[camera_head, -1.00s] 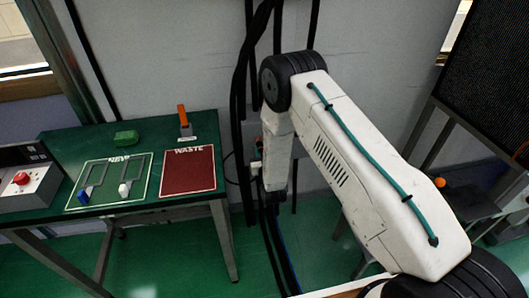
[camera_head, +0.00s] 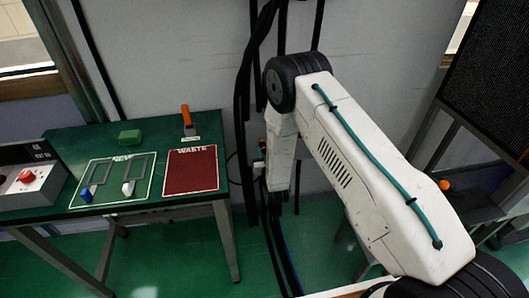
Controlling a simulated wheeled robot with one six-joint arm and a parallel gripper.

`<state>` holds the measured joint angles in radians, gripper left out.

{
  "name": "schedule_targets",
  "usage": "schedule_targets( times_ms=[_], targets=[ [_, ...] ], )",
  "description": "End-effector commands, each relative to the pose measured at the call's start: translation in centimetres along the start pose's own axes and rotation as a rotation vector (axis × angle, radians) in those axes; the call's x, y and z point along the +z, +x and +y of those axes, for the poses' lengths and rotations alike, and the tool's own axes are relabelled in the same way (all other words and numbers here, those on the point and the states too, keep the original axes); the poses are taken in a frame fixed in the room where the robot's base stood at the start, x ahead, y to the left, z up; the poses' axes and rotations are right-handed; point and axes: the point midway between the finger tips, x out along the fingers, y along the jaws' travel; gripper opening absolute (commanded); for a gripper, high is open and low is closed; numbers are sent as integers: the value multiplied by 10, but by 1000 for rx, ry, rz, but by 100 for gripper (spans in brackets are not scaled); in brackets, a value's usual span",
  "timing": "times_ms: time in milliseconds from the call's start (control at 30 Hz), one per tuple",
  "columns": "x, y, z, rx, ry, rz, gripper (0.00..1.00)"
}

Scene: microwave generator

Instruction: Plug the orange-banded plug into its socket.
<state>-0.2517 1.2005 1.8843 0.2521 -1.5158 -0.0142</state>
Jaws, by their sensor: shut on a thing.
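I cannot make out the orange-banded plug or its socket for certain. My white arm reaches from the lower right up to a black elbow, and its forearm hangs down in front of the grey wall. My gripper does not show; the forearm's lower end is dark and hides what lies behind it. Small fittings (camera_head: 259,164) show just left of the forearm, beside black cables (camera_head: 243,120); they are too small to tell what they are. A small orange round thing (camera_head: 445,185) shows at the right, near a dark table.
A green table (camera_head: 65,146) at the left bears a control box with a red button (camera_head: 26,176), a green block (camera_head: 130,137), an upright orange-handled thing (camera_head: 186,115), a marked tray area (camera_head: 140,198) and a red WASTE mat (camera_head: 190,182). A dark mesh panel (camera_head: 490,85) stands at the right.

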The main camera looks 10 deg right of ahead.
Motion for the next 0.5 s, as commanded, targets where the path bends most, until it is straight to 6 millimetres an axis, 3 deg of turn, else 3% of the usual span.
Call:
schedule_targets(
  times_ms=[500],
  targets=[
    [0, 7, 0, 0, 0, 0, 0]
  ],
)
